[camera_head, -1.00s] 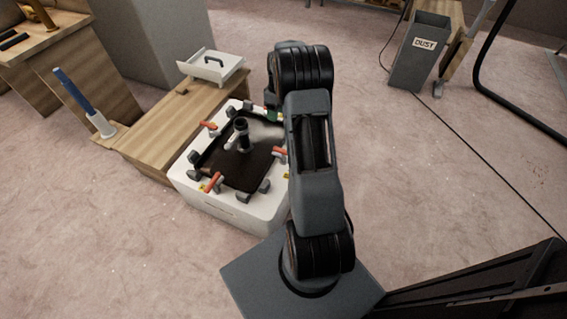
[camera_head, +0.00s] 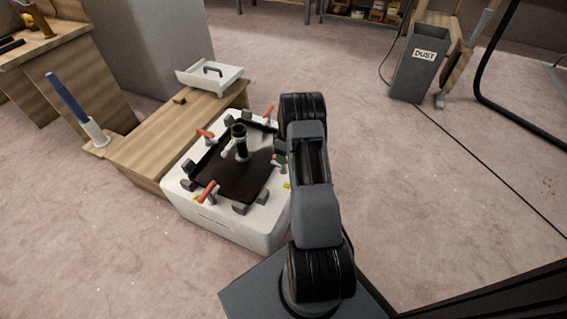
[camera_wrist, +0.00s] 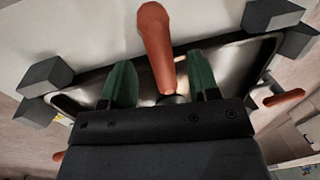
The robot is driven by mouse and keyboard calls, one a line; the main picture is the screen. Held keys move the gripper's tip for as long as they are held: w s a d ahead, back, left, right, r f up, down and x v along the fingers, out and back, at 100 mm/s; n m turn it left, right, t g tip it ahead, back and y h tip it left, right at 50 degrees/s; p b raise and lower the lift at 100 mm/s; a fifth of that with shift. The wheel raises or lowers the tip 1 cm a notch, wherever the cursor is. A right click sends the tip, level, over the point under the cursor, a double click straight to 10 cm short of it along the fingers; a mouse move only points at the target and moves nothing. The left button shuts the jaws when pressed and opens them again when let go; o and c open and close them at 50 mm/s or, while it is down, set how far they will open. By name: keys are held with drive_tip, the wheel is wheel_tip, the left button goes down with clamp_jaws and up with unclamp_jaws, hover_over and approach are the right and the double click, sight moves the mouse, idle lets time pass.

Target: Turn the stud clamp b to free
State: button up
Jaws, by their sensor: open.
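A white box (camera_head: 225,225) holds a dark panel (camera_head: 243,178) with orange-handled clamps around its rim. In the wrist view, one orange clamp handle (camera_wrist: 156,45) stands between the two green fingers of my gripper (camera_wrist: 160,78), with a visible gap on each side. The fingers are apart and do not grip it. In the head view my gripper (camera_head: 281,157) is at the box's right edge, largely hidden by my arm. Other orange handles show at the near left (camera_head: 207,190), far left (camera_head: 205,133) and far right (camera_head: 268,111). I cannot read which clamp is b.
Grey blocks (camera_wrist: 47,76) line the panel's rim, close around my gripper. A dark upright post with a pale side handle (camera_head: 239,140) rises from the panel. A wooden bench (camera_head: 160,140) with a white tray (camera_head: 209,76) adjoins the box.

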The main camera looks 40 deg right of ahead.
drive_tip(key=shift+s+a+f+b, duration=0.1)
drive_tip(key=shift+a+f+b, duration=0.05)
drive_tip(key=shift+f, duration=0.5)
drive_tip(key=shift+a+f+b, duration=0.1)
drive_tip(key=shift+f+b, duration=0.05)
drive_tip(key=shift+f, duration=0.5)
drive_tip(key=shift+c, duration=0.2)
drive_tip(key=c, duration=0.9)
drive_tip(key=shift+o, duration=0.2)
